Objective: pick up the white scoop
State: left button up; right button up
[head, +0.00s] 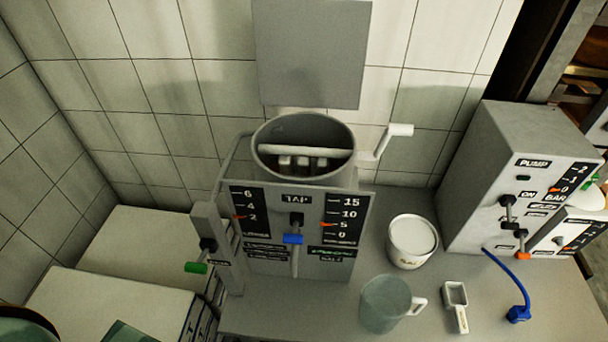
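The white scoop (456,296) lies on the grey worktop at the lower right. Its squarish cup points away and its short handle points toward the front. It lies apart from the clear jug (384,305), which stands to its left with its handle on the scoop's side. Nothing covers the scoop. Neither of my grippers shows in the head view.
A blue hose (511,285) lies right of the scoop, below the grey pump box (518,180). The TAP panel (293,229) and vat (303,177) stand left. The worktop (560,325) is bare at front right.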

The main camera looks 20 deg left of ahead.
aim_at(454, 295)
jog(key=z, duration=0.95)
jog(key=u, duration=0.6)
jog(key=k+l+u, duration=0.1)
jog(key=l+u, duration=0.15)
jog(key=u, duration=0.2)
jog(key=k+l+u, duration=0.15)
jog(key=u, duration=0.25)
jog(key=k+l+u, duration=0.15)
jog(key=u, duration=0.3)
jog(key=l, duration=0.1)
